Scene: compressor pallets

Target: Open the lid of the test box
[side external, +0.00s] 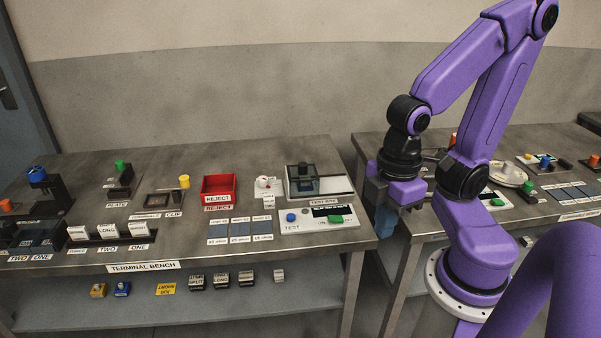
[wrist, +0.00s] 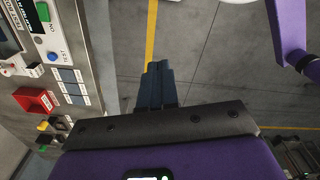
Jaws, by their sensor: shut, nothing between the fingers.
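The test box (side external: 303,188) is a pale box with dark see-through walls at the back right of the left bench. A black knob stands on its top, and its lid looks closed. Part of it seems to show at the left edge of the wrist view, cut off. My gripper (side external: 385,222) hangs off the right end of that bench, over the gap between benches, apart from the box. In the wrist view its blue fingers (wrist: 156,85) are together, pointing at the floor, with nothing between them.
A test panel (side external: 350,222) with a blue button and green switch lies in front of the box. A red reject bin (side external: 219,188) and a small white gauge-like item (side external: 264,184) stand left of it. A second bench (side external: 430,222) is at the right.

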